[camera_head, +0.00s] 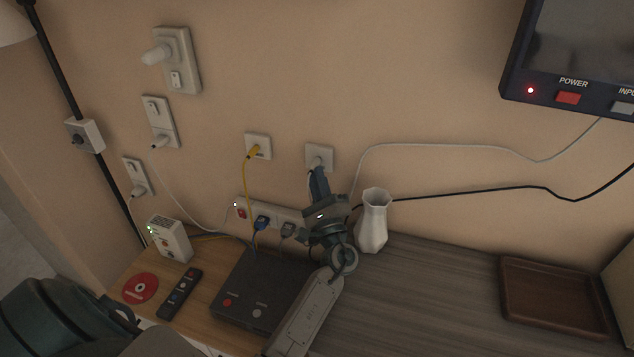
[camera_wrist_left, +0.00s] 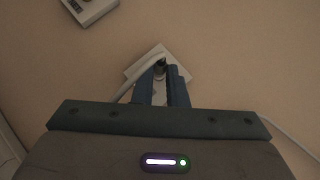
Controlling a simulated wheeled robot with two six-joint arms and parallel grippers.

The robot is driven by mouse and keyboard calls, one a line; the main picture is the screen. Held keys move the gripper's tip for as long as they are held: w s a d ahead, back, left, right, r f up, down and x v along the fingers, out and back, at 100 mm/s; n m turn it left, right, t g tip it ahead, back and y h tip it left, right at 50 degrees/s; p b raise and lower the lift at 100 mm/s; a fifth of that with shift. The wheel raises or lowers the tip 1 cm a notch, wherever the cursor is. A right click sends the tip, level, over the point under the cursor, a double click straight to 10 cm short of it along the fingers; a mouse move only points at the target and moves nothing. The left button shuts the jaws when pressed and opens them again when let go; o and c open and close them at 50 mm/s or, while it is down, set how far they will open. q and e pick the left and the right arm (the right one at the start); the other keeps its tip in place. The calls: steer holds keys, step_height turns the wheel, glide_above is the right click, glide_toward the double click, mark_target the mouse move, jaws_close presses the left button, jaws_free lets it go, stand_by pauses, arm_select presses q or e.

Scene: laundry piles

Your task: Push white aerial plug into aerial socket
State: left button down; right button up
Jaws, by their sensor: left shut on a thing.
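The aerial socket (camera_head: 320,153) is a white square plate on the wall, left of the white vase. My left gripper (camera_head: 318,172) reaches up to it and is shut on the white aerial plug (camera_head: 316,162), whose tip is at the plate. In the left wrist view, my left gripper's fingers (camera_wrist_left: 161,85) close on the plug (camera_wrist_left: 158,92) in front of the socket plate (camera_wrist_left: 180,57). The fingers hide much of the plug, so I cannot tell how deep it sits. A white cable (camera_head: 440,147) runs along the wall from the right. My right gripper is not in view.
A white vase (camera_head: 372,222) stands close to the right of my left gripper. A yellow cable plug (camera_head: 255,152) sits in the neighbouring wall plate. A black box (camera_head: 250,290), a power strip (camera_head: 270,212) and a white router (camera_head: 170,240) are below. A brown tray (camera_head: 550,295) lies at right.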

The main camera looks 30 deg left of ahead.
arm_select(q)
steer(key=shift+w, duration=0.25)
steer(key=c, duration=1.4)
jaws_free()
steer(key=shift+o, duration=0.2)
steer(key=s+d+b, duration=0.1)
steer(key=s+d, duration=0.1)
steer(key=s, duration=0.6)
steer(key=shift+s, duration=0.4)
